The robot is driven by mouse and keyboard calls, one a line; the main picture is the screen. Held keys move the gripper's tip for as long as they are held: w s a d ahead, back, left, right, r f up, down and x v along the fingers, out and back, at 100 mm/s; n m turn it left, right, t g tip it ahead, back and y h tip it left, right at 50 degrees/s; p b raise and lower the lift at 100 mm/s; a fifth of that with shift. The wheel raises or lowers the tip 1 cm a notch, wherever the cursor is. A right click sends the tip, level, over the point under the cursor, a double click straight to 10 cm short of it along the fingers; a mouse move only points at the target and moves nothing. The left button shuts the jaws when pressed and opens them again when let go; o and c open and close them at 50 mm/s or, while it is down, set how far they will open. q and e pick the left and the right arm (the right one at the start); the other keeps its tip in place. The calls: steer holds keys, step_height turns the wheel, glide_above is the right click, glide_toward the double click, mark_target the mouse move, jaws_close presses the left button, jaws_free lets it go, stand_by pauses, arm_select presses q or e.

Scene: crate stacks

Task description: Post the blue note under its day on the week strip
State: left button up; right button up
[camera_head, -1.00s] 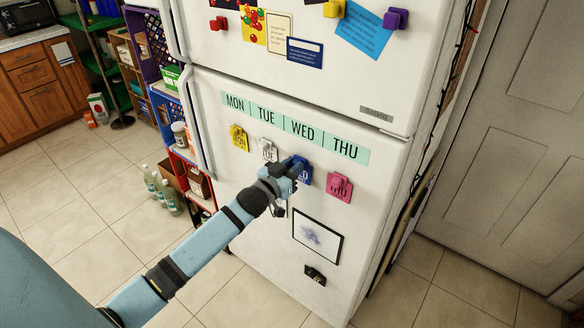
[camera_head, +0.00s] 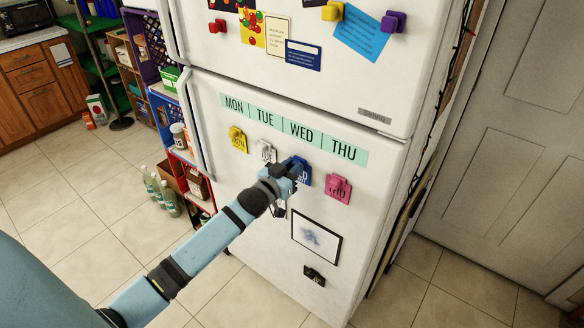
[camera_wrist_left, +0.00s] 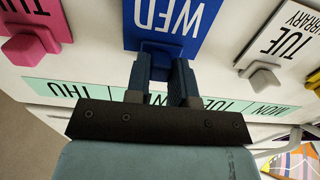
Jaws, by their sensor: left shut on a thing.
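The blue note (camera_head: 305,174), marked WED, is at the lower fridge door below the WED part of the week strip (camera_head: 335,148). It also shows upside down in the left wrist view (camera_wrist_left: 200,20). My left gripper (camera_head: 292,168) is shut on the blue knob of this note, with a finger on each side of it in the left wrist view (camera_wrist_left: 160,70). The note looks flat against the door; whether it touches is hard to tell. The gripper hides part of it in the head view. My right gripper is not in view.
A yellow note (camera_head: 238,139) and a white TUE note (camera_head: 266,152) are left of the blue one. A pink THU note (camera_head: 337,189) is close on its right. A framed drawing (camera_head: 317,237) and a dark magnet (camera_head: 315,276) are lower on the door.

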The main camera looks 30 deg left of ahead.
arm_select(q)
steer(key=shift+r, duration=0.1)
stand_by(0.3)
steer(key=o, duration=0.8)
steer(key=shift+w, duration=0.1)
steer(key=s+p, duration=0.1)
steer(key=s, duration=0.1)
steer(key=s+p, duration=0.1)
steer(key=s, duration=0.1)
steer(key=s+p, duration=0.1)
steer(key=s, duration=0.2)
steer(key=shift+a, duration=0.3)
steer(key=s+d+f+g+p, duration=0.1)
steer(key=s+d+f, duration=0.3)
steer(key=s, duration=0.4)
steer(key=s+d+f+m+g+h+p, duration=0.1)
steer(key=s+d+f+g, duration=0.2)
steer(key=s+d, duration=0.4)
steer(key=s+d+f+m+g+h+p, duration=0.1)
steer(key=s+d+f+g+p, duration=0.1)
steer(key=s+d+f, duration=0.3)
steer(key=shift+s+d+g, duration=0.15)
steer(key=shift+s+d, duration=0.05)
steer(key=shift+s, duration=0.5)
steer(key=shift+s+d+g, duration=0.2)
steer(key=shift+s, duration=0.55)
steer(key=shift+s+d+g, duration=0.15)
steer(key=shift+s+d, duration=0.05)
steer(key=shift+s, duration=0.5)
